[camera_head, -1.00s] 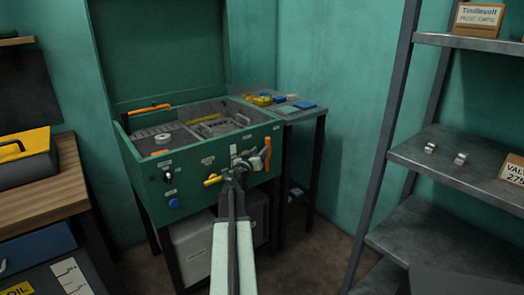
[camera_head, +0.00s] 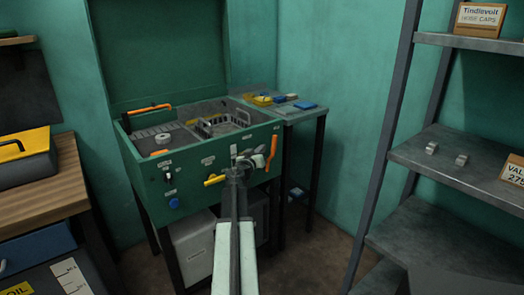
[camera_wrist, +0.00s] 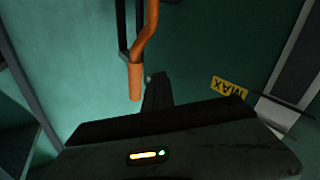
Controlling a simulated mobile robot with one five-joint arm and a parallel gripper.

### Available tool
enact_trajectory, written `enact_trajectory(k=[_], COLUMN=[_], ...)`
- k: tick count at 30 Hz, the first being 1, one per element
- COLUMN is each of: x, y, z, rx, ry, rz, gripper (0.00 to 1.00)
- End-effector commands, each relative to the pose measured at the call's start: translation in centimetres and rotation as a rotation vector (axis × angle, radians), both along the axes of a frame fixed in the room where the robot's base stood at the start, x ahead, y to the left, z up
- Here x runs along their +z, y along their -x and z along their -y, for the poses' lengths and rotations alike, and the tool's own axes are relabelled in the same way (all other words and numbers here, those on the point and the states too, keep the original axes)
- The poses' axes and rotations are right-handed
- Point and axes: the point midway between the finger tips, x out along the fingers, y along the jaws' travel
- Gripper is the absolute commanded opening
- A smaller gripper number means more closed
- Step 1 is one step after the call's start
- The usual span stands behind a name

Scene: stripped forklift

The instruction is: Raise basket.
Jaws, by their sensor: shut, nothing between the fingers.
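The wire basket (camera_head: 222,122) sits in the right part of the open green washer's basin (camera_head: 200,155); its rim and wires stand above the basin floor. An orange lever (camera_head: 271,153) hangs on the washer's right front. In the wrist view its orange grip (camera_wrist: 136,82) stands to the left of my fingers, on a dark rod. My gripper (camera_head: 243,160) is in front of the washer's front panel, left of the lever. The gripper (camera_wrist: 158,80) is shut with nothing in it. Whether it touches the lever cannot be told.
A yellow handle (camera_head: 214,180) and a blue knob (camera_head: 174,203) are on the front panel. A metal shelf (camera_head: 450,165) stands right, a wooden bench (camera_head: 45,190) left. A side table (camera_head: 302,116) adjoins the washer.

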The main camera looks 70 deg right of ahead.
Motion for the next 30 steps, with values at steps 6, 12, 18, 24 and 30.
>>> enact_trajectory(k=[6, 12, 18, 24, 30], x=[0.0, 0.0, 0.0, 0.0, 0.0], y=[0.05, 0.08, 0.12, 0.15, 0.18], z=[0.02, 0.03, 0.03, 0.04, 0.05], rx=[-0.001, -0.001, -0.002, -0.002, -0.002], ry=[0.0, 0.0, 0.001, 0.0, 0.0], rz=[0.0, 0.0, 0.0, 0.0, 0.0], gripper=[0.0, 0.0, 0.0, 0.0, 0.06])
